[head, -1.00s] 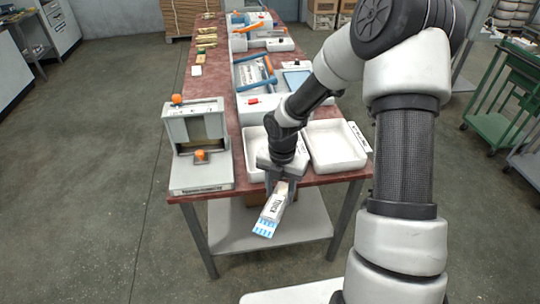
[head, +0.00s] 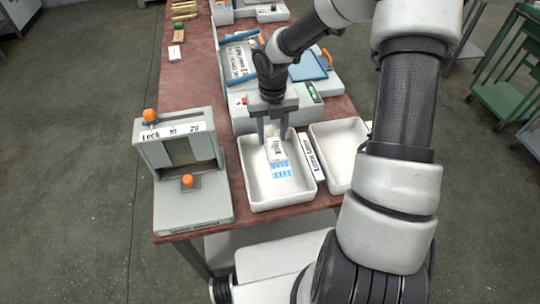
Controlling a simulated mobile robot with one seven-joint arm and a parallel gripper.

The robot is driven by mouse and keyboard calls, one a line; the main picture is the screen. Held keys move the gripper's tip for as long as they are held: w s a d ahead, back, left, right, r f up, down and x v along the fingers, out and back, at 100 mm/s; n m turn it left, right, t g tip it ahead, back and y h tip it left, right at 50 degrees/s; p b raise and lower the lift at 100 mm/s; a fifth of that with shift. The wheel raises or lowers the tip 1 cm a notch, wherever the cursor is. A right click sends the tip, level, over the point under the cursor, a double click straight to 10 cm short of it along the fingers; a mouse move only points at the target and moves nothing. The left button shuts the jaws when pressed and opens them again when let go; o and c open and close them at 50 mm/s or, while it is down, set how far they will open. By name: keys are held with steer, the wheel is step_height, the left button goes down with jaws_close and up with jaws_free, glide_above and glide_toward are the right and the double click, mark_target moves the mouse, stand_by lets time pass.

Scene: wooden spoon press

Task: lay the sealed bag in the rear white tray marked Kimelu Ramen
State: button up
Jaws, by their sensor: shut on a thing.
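My gripper (head: 273,136) points down over the left white tray (head: 253,176) and is shut on the upper end of the sealed bag. The bag (head: 276,153) is small and white, with dark lettering and blue print at its lower end. It shows inside the tray's outline, tilted, its blue end toward the tray's front. I cannot tell whether it touches the tray floor. A white label (head: 313,159) with dark lettering stands at this tray's right side; its words are too small to read surely. A second white tray (head: 340,142) sits to the right, partly hidden by my arm.
A grey press (head: 183,170) with orange knobs stands left of the trays. Behind them is a white machine (head: 325,92) with a blue panel. The red table's front edge (head: 200,234) is close to the trays. Green shelving (head: 500,95) stands at the right.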

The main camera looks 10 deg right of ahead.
step_height(320, 180, down, 10)
steer(key=shift+s+r+b, duration=0.1)
steer(key=shift+b, duration=0.45)
steer(key=shift+f, duration=0.2)
steer(key=o, duration=1.1)
steer(key=shift+r, duration=0.1)
step_height(320, 180, up, 12)
steer(key=shift+r+p, duration=0.1)
steer(key=shift+p, duration=0.6)
